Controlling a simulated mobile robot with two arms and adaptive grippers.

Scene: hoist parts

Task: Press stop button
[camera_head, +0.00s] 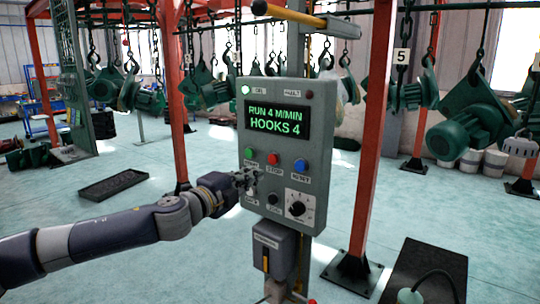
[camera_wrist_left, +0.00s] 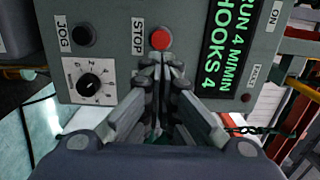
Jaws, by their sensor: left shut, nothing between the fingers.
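The grey control box (camera_head: 315,130) stands on a post in the middle of the head view. Its red stop button (camera_head: 273,159) sits between a green button (camera_head: 249,153) and a blue button (camera_head: 300,165). My left gripper (camera_head: 246,180) is shut and empty in front of the panel, left of and lower than the red button in that view. In the left wrist view the red button (camera_wrist_left: 160,39), beside the label STOP, shows just beyond the closed fingertips (camera_wrist_left: 158,64). I cannot tell any contact. My right gripper is not in view.
The lit display (camera_head: 276,121) reads RUN 4 M/MIN, HOOKS 4. A rotary dial (camera_head: 297,207) and a black button (camera_head: 272,198) sit low on the panel. A red post (camera_head: 371,130) stands right of the box. Green hoist parts (camera_head: 470,115) hang behind.

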